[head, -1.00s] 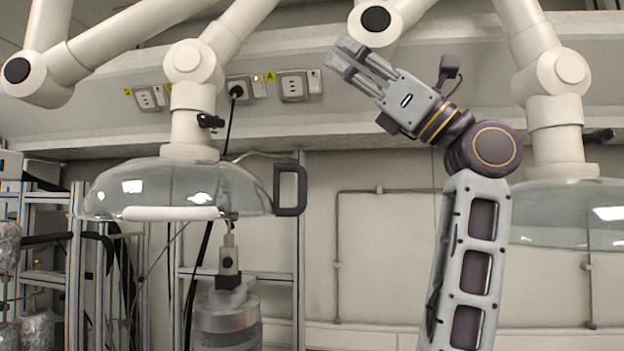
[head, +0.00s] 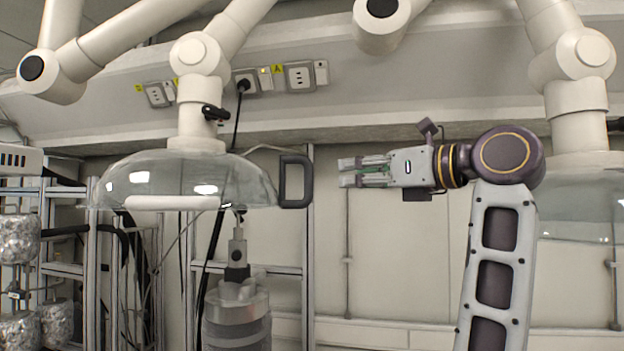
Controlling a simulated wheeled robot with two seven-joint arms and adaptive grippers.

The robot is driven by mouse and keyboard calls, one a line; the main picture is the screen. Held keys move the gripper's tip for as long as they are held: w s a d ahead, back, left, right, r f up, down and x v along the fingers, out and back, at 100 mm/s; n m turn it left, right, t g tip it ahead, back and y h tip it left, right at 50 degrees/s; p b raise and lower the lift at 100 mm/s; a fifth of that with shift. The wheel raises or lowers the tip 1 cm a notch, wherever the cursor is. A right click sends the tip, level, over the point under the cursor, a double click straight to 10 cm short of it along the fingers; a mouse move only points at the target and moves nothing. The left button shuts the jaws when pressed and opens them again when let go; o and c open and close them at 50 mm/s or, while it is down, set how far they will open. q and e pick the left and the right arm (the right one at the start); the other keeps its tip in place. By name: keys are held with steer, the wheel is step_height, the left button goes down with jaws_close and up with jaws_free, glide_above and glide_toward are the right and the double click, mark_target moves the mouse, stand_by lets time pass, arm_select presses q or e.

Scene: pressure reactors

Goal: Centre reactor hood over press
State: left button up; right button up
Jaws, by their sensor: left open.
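The clear dome-shaped reactor hood (head: 165,178) hangs from a white jointed extraction arm at left. It has a white bar on its front rim and a dark loop handle (head: 295,181) on its right side. The press (head: 237,318), a cylindrical reactor with a metal fitting on top, stands below the hood. It sits under the right part of the dome, right of the hood's middle. My left gripper (head: 364,172) is open and empty, level, with its fingers pointing left toward the handle. A clear gap separates them. My right gripper is not in view.
A second clear hood (head: 580,205) hangs at the right, partly behind my arm. White extraction-arm joints (head: 381,22) hang overhead. Metal frames and foil-wrapped vessels (head: 18,240) stand at the left. Sockets (head: 300,76) line the wall ledge. The space between handle and fingers is free.

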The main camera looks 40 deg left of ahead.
mark_target(312, 177)
arm_select(q)
steer(key=shift+a, duration=0.1)
steer(key=a+p, duration=0.1)
steer(key=a, duration=0.3)
steer(key=w+a+p, duration=0.1)
steer(key=a, duration=0.4)
steer(key=a+p, duration=0.1)
steer(key=a, duration=0.3)
steer(key=shift+w+a, duration=0.15)
steer(key=shift+a, duration=0.15)
steer(key=shift+c, duration=0.2)
jaws_close()
